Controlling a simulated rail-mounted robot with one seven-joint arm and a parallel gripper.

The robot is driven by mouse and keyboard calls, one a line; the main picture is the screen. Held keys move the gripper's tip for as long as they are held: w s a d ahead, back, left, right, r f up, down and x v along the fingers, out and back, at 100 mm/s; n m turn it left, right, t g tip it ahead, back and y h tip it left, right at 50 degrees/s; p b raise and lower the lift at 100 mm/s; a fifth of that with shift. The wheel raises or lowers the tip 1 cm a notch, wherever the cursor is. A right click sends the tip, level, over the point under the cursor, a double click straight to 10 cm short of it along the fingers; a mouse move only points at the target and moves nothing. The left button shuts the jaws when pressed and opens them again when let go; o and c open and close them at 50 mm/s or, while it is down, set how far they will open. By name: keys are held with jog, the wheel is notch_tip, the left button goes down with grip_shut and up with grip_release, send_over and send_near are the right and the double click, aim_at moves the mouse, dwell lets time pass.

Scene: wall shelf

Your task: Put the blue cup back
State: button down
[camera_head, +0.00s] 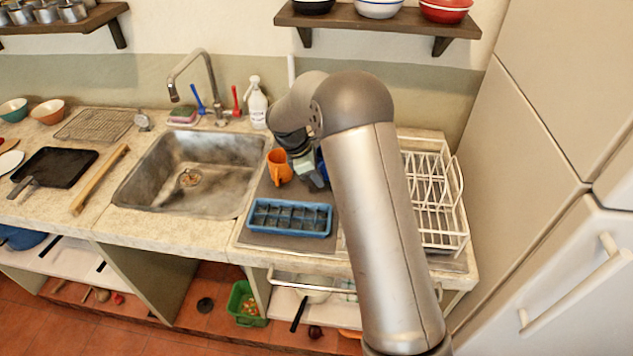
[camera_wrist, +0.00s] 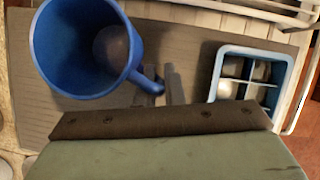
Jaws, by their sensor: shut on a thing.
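The blue cup (camera_wrist: 75,45) shows large at the upper left of the wrist view, its open mouth facing the camera and its handle pointing right. My gripper (camera_wrist: 158,86) is shut on the cup at its handle. In the head view my gripper (camera_head: 304,163) is over the grey mat right of the sink, and my arm hides most of the cup there. I cannot tell whether the cup touches the mat.
An orange mug (camera_head: 279,167) stands close left of my gripper. A blue ice tray (camera_head: 289,217) lies on the mat in front. A white dish rack (camera_head: 437,200) is to the right. A wall shelf (camera_head: 385,21) with bowls is above. The sink (camera_head: 195,170) is left.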

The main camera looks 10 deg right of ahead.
jog(key=shift+f, duration=1.3)
jog(key=shift+f, duration=0.2)
jog(key=c, duration=1.5)
grip_release()
jog(key=shift+c, duration=0.2)
jog(key=shift+r, duration=0.15)
